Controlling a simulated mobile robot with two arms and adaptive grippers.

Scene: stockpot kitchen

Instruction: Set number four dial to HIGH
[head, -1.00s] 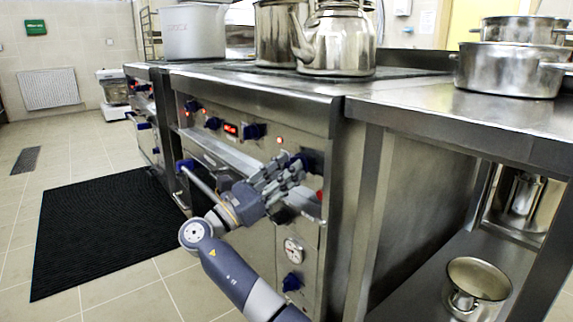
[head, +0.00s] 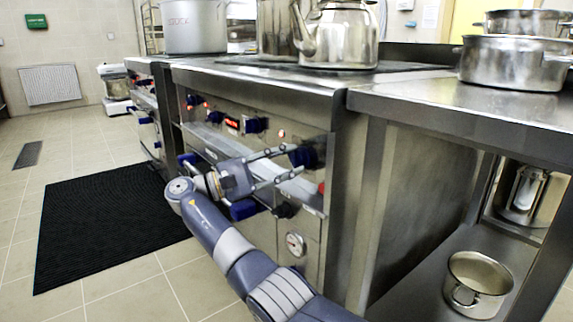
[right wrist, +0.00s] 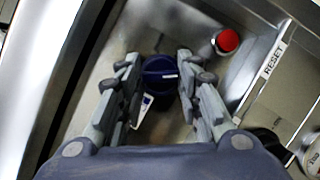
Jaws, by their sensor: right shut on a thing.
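The stove's front panel carries a row of blue dials. The rightmost blue dial (head: 306,156) is at the panel's right end. My right gripper (head: 287,158) is shut on this dial, one finger on each side. In the right wrist view the dial (right wrist: 160,76) is between the fingers of my right gripper (right wrist: 158,68), with a short white mark on its face. A white printed label (right wrist: 141,108) is beside it, too small to read. The dial's number and its HIGH mark cannot be made out. My left gripper is not in view.
A red button (right wrist: 227,41) sits by the RESET label (right wrist: 273,59). A kettle (head: 340,36) and pots stand on the stove top. A steel side table (head: 470,105) is at the right. A black mat (head: 110,225) lies on the open floor at left.

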